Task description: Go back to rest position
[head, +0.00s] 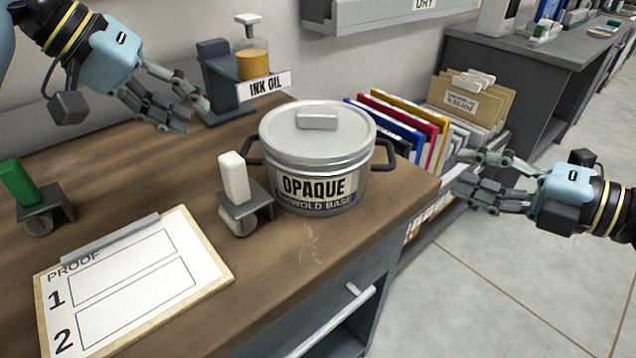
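My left gripper (184,106) is at the upper left, above the back of the wooden table. Its fingers look apart, with nothing seen between them, and they point right toward the ink oil stand. My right gripper (468,172) is off the table's right edge, to the right of the silver pot. Its fingers are apart and empty and point left. The lidded pot (318,155), labelled "OPAQUE", stands upright on the table. Neither gripper touches it.
On the table (130,180) are a white-handled roller (235,180), a green-handled roller (20,184), a proof clipboard (130,285) and an ink oil bottle (252,60) on a stand. Colored folders (400,125) stand behind the pot. Floor (500,290) is clear at the lower right.

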